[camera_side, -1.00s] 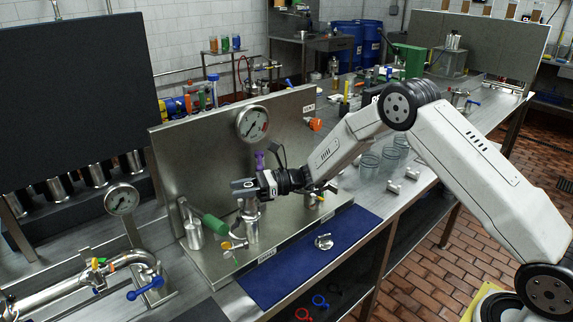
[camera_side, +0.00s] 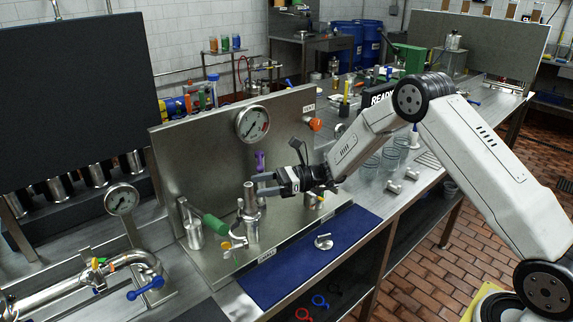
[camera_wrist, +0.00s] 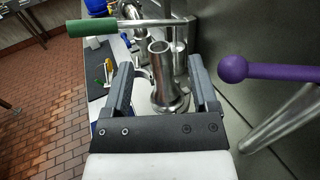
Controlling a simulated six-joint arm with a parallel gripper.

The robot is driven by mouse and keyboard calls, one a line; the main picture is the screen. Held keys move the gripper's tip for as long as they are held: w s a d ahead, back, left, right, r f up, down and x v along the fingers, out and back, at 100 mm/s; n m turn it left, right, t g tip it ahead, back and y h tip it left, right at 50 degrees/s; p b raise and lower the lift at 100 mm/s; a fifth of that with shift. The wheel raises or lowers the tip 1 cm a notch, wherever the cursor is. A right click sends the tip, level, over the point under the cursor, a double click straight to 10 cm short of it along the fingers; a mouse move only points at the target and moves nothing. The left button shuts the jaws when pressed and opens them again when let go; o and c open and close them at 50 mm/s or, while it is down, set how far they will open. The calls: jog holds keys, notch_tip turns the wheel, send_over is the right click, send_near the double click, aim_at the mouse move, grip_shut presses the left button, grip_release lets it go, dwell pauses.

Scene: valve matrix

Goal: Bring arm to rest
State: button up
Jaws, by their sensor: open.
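My gripper (camera_side: 258,184) is level and points left in the side view, in front of the upright steel panel (camera_side: 200,150). Its jaws are open and empty. A steel pipe fitting with an open top (camera_side: 250,200) stands just beyond the fingertips. In the wrist view my gripper (camera_wrist: 162,68) shows two spread fingers with the fitting (camera_wrist: 163,80) seen between them, apart from both. A green-handled lever (camera_side: 214,223) is left of the fitting. It also shows at the top of the wrist view (camera_wrist: 92,27). A purple-knobbed handle (camera_side: 260,162) stands close behind my gripper.
A round gauge (camera_side: 252,124) and an orange knob (camera_side: 315,124) are on the panel. A blue mat (camera_side: 290,275) bears a small metal part (camera_side: 323,242). Clear beakers (camera_side: 370,165) stand under my forearm. A yellow-handled valve (camera_side: 228,246) sits low in front.

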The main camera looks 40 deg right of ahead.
jog(key=shift+v, duration=1.2)
jog(key=s+a+f+n+g+h, duration=0.1)
jog(key=s+n+g+h, duration=0.25)
jog(key=s, duration=0.35)
jog(key=s+a+f+n+g+h, duration=0.25)
jog(key=s+n+g, duration=0.2)
jog(key=s, duration=0.25)
jog(key=s+d+r+n+t+h, duration=0.1)
jog(key=s+d+n+t+h, duration=0.2)
jog(key=s+d+n+h, duration=0.5)
jog(key=s+n+h, duration=0.2)
jog(key=s+n, duration=0.2)
jog(key=n, duration=0.2)
jog(key=shift+s+r+n, duration=0.2)
jog(key=shift+r+n, duration=0.2)
